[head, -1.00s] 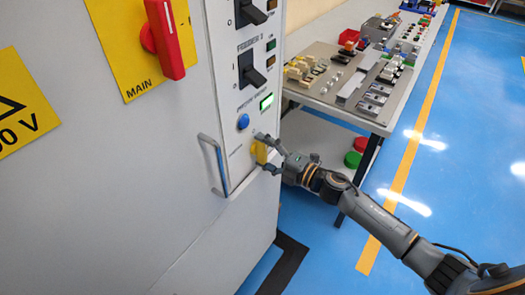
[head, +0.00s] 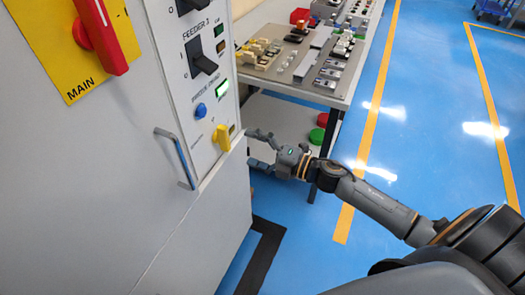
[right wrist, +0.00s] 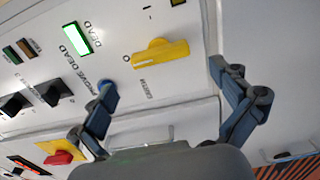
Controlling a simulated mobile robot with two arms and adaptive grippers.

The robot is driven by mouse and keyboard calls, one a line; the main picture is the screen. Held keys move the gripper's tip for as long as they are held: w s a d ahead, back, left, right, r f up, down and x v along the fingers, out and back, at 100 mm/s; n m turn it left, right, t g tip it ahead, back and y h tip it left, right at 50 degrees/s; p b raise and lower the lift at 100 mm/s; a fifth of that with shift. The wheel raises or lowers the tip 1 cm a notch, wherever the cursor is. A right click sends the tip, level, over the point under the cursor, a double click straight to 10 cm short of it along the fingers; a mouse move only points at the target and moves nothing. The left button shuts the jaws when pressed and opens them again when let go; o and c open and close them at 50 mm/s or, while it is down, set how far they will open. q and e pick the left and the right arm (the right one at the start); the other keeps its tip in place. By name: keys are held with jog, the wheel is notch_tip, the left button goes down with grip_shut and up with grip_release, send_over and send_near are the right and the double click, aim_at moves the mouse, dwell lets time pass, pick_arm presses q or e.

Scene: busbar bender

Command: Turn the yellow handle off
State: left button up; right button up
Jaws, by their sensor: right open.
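The yellow handle (head: 222,138) sits low on the white panel of the grey cabinet, below the blue button. In the right wrist view the yellow handle (right wrist: 160,52) lies roughly crosswise in the picture, its left end near an "O" mark. My right gripper (head: 251,149) is open and empty, just to the right of the handle and apart from it. In the right wrist view its two fingers (right wrist: 163,82) are spread wide, with the handle beyond them. My left gripper is not in view.
A metal door pull (head: 176,158) stands out left of the handle. A blue button (head: 200,110), a lit green indicator (head: 222,90) and black feeder switches (head: 202,61) are above. A parts table (head: 322,97) stands behind the right gripper; blue floor lies open to the right.

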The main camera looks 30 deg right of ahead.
jog(key=shift+v, duration=2.05)
jog(key=d+f+m+h, duration=0.3)
jog(key=f+m, duration=0.1)
jog(key=f, duration=0.4)
jog(key=d+f+m+h, duration=0.3)
jog(key=d+f+m, duration=0.15)
jog(key=f, duration=0.35)
jog(key=s+d+f+m+g+h, duration=0.1)
jog(key=s+f+m+g+h, duration=0.2)
jog(key=f, duration=0.5)
jog(key=s+d+f+m+h, duration=0.1)
jog(key=s+f+m, duration=0.4)
jog(key=f, duration=0.4)
jog(key=s+a+f+m+g+h, duration=0.1)
jog(key=s+f+m+g, duration=0.1)
jog(key=s+f, duration=0.45)
jog(key=s+a+f+m+g, duration=0.1)
jog(key=s+a+f+g, duration=0.15)
jog(key=s+f, duration=0.45)
jog(key=s+a+f+m+g, duration=0.2)
jog(key=s+a+f, duration=0.1)
jog(key=s, duration=0.7)
jog(key=s+a+f+m+g, duration=0.2)
jog(key=s+a+f+g, duration=0.1)
jog(key=s, duration=0.7)
jog(key=shift+s+a+f+g, duration=0.25)
jog(key=shift+s+f+g, duration=0.1)
jog(key=shift+s+f, duration=0.05)
